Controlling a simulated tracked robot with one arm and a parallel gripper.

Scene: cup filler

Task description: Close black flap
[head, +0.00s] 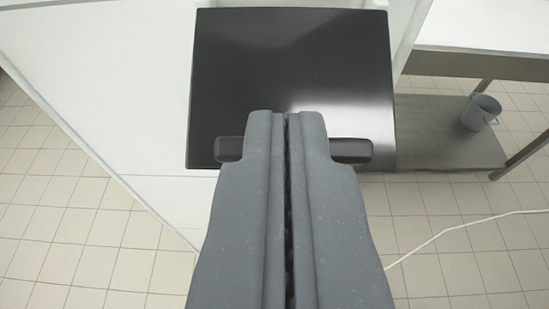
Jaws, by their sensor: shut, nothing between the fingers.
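The black flap (300,65) is a glossy dark panel in the upper middle of the head view, set against a white machine body. A dark handle bar runs along its lower part; its left end (229,149) and right end (352,151) show on either side of my gripper. My gripper (286,113) is shut with nothing between its fingers. Its fingertips overlap the lower middle of the flap in the picture and hide the middle of the handle. I cannot tell whether the fingertips touch the flap.
The white machine body (120,90) fills the upper left. A table with a lower shelf (430,130) stands at the right, with a grey bucket (481,112) on the shelf. A white cable (450,231) lies on the tiled floor (85,240), which is otherwise clear at lower left.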

